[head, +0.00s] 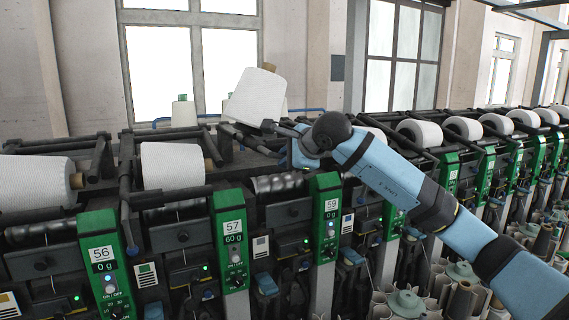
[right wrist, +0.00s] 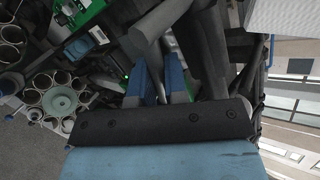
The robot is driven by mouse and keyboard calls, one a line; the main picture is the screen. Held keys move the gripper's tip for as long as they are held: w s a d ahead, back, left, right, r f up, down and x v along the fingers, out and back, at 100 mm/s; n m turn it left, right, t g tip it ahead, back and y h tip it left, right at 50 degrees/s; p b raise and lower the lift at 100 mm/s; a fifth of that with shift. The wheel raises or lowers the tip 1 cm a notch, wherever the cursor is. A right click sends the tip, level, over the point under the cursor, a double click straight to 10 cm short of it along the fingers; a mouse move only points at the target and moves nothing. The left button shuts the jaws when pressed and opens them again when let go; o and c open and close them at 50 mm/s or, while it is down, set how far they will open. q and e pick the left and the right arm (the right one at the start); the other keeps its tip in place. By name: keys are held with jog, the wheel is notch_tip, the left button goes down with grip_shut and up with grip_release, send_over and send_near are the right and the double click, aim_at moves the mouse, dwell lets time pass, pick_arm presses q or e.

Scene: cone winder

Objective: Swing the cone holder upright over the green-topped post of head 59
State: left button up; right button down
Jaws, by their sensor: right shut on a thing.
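A white yarn cone (head: 257,96) with a brown tube end is tilted, raised above the machine, left of and behind this post. Dark arms of the cone holder (head: 240,137) show below the cone; the rest is hidden. My right gripper (head: 288,148) reaches in from the right, just right of the cone's base, and is shut on the holder. In the right wrist view its blue fingers (right wrist: 157,82) straddle dark bars; the exact grip is hard to see. My left gripper is out of view.
Post 57 (head: 231,240) and post 56 (head: 106,262) stand to the left, with white cones (head: 172,165) lying on their sides. More winding heads run right. Bins of empty tubes (head: 405,304) stand below my right arm. Windows are behind.

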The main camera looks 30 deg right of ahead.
jog(key=shift+d+r+n+h, duration=0.1)
jog(key=shift+r+n+h, duration=0.6)
jog(key=shift+n+h, duration=0.15)
jog(key=c, duration=1.2)
grip_release()
jog(key=shift+o, duration=0.2)
jog(key=b+v, duration=0.2)
jog(key=v, duration=1.2)
